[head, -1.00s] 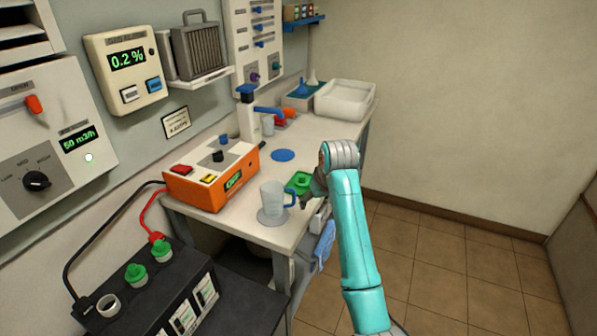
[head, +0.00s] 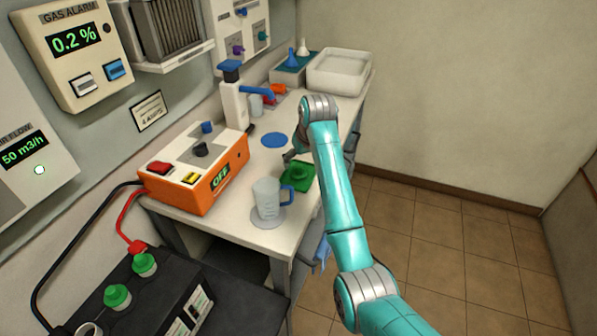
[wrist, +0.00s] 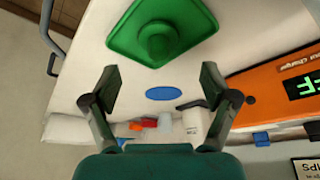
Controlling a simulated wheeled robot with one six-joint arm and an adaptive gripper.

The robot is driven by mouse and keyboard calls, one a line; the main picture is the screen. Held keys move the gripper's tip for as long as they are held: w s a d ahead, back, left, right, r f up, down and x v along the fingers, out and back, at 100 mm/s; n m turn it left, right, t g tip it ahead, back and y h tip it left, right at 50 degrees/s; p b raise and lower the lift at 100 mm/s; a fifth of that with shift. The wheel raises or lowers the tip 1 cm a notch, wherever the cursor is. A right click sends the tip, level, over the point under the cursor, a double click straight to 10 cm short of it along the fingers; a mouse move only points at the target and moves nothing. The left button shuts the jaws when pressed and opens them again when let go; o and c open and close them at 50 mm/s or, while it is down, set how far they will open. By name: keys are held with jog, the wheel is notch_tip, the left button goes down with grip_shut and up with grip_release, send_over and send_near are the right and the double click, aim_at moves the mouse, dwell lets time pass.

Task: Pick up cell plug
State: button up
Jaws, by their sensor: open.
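The green cell plug (head: 297,170) sits on a green square dish (head: 287,183) on the white worktop, behind the measuring jug. In the wrist view the round plug (wrist: 158,41) is in the middle of the dish (wrist: 195,22), at the top of the picture. My gripper (head: 289,157) is at the far side of the dish in the head view, partly hidden by my arm. In the wrist view my gripper (wrist: 158,82) is open and empty. Its fingers are spread wide, and the plug shows beyond the fingertips, centred between them.
A clear jug (head: 266,198) with a blue handle stands close in front of the dish. The orange charger (head: 195,170) is to the left, reading OFF. A blue disc (head: 275,140) lies behind. The black battery (head: 150,300) has two green plugs and one open cell.

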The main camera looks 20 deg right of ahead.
aim_at(299, 166)
jog(key=shift+x, duration=2.8)
jog(key=c, duration=0.9)
